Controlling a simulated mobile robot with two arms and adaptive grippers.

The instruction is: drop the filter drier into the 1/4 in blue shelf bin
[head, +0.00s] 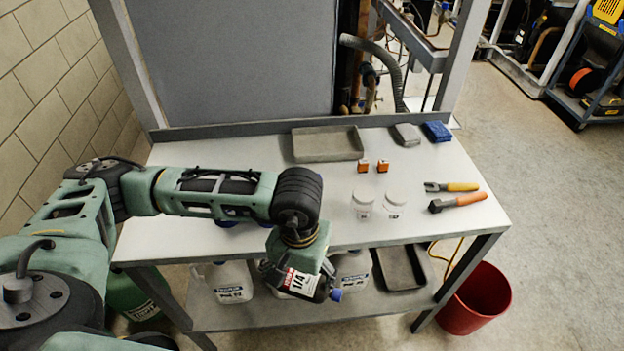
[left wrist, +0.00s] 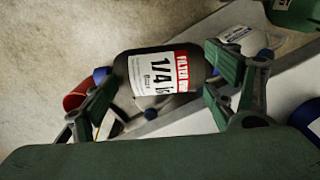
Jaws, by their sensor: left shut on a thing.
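The filter drier (head: 301,283) is a dark cylinder with a white and red label reading 1/4. My left gripper (head: 288,268) is shut on it and holds it in front of the table's front edge. In the left wrist view the drier (left wrist: 158,76) sits between the two fingers of the gripper (left wrist: 165,88), label facing the camera. A blue thing (head: 227,222) shows in small parts behind my left forearm at the table's front edge. It may be a shelf bin, but its label and opening are hidden. My right gripper is not in view.
The white table (head: 250,150) carries a grey tray (head: 326,144), two orange-and-white blocks, two clear jars (head: 362,204), two handled tools and a blue folded thing (head: 437,131). White jugs (head: 230,282) and a dark tray stand on the lower shelf. A red bucket (head: 478,300) stands right.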

